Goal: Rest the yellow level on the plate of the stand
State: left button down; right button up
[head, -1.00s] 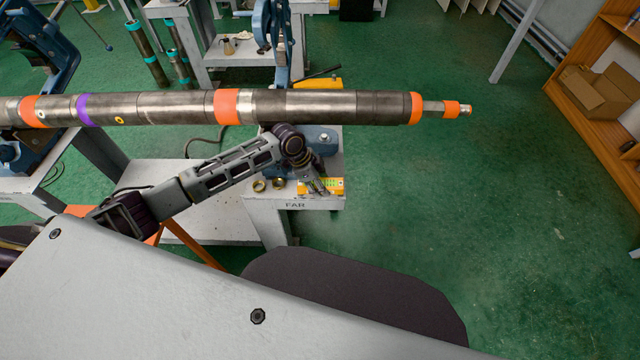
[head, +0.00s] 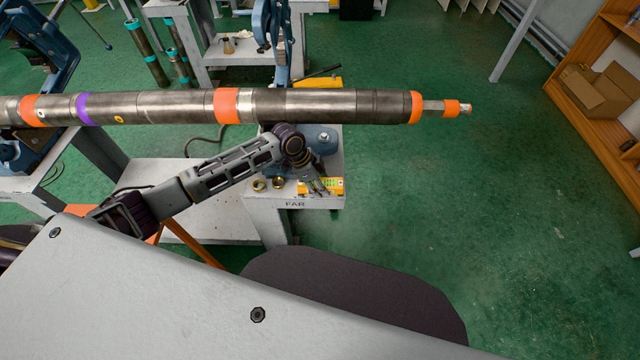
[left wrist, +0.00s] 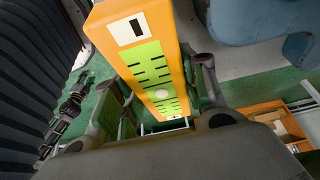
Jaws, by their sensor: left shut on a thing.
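The yellow level (head: 334,186) has a green scale strip and is at the front right of the white plate (head: 262,203) of the stand marked FAR. I cannot tell whether it touches the plate or is just above it. My left gripper (head: 320,187) reaches down to the level from the upper left. In the left wrist view the level (left wrist: 136,45) runs lengthwise between the fingers of my left gripper (left wrist: 158,105), which is shut on it. My right gripper is not in view.
A long steel pipe (head: 165,106) with orange and purple bands crosses above the stand. Two brass rings (head: 259,185) lie on the plate left of the level. Blue vise parts (head: 320,140) stand behind. Green floor at the right is clear up to a wooden shelf (head: 590,120).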

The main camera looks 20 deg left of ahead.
pick_arm(q)
jog(key=shift+f, duration=0.1)
dwell(0.3)
jog(key=c, duration=0.7)
grip_release()
jog(key=shift+c, duration=0.2)
jog(key=shift+w, duration=0.1)
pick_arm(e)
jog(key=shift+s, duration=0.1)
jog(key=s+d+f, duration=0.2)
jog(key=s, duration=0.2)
pick_arm(q)
jog(key=shift+r+p, duration=1.25)
jog(key=shift+p, duration=0.1)
jog(key=shift+r+p, duration=2.2)
jog(key=shift+p, duration=0.15)
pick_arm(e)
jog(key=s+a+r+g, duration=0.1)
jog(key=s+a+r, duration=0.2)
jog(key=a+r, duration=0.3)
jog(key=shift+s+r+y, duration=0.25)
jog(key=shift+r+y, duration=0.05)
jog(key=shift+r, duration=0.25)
